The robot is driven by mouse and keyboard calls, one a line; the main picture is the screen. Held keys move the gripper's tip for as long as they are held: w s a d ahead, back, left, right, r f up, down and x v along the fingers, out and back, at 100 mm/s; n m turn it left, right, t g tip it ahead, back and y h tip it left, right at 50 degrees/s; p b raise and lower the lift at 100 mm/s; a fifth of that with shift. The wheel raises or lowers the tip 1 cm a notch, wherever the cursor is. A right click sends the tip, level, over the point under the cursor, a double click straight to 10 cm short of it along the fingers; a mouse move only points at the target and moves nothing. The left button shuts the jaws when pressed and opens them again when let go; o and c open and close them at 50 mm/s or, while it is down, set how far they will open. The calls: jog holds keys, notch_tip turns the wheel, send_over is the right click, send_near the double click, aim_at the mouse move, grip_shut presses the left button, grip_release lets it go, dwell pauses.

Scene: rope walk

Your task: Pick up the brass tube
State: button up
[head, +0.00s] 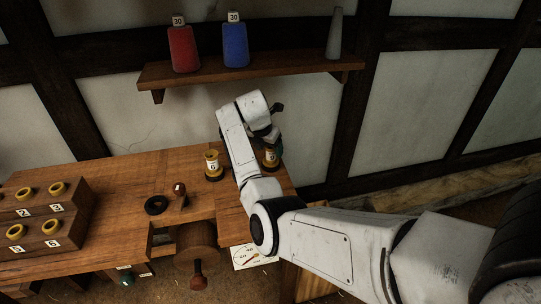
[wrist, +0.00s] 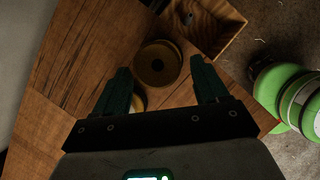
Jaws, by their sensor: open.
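Several brass-coloured round pieces are in view; I cannot tell for sure which is the brass tube. In the head view, a yellow-brass cylinder labelled 6 (head: 212,167) stands upright on the bench on a dark foot. A similar labelled piece (head: 270,161) stands to its right, partly hidden by my gripper (head: 273,142). In the wrist view my gripper (wrist: 160,65) is open and empty, its dark green fingers spread. A dark brass-coloured round piece (wrist: 157,64) shows from above, between and beyond the fingertips. A smaller yellowish piece (wrist: 139,101) is partly hidden by the left finger.
A stepped wooden rack (head: 76,222) with several yellow rings stands at the left.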

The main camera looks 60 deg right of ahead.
aim_at(271, 152)
jog(key=shift+x, duration=1.75)
jog(key=shift+d, duration=0.1)
jog(key=shift+c, duration=0.2)
jog(key=c, duration=1.1)
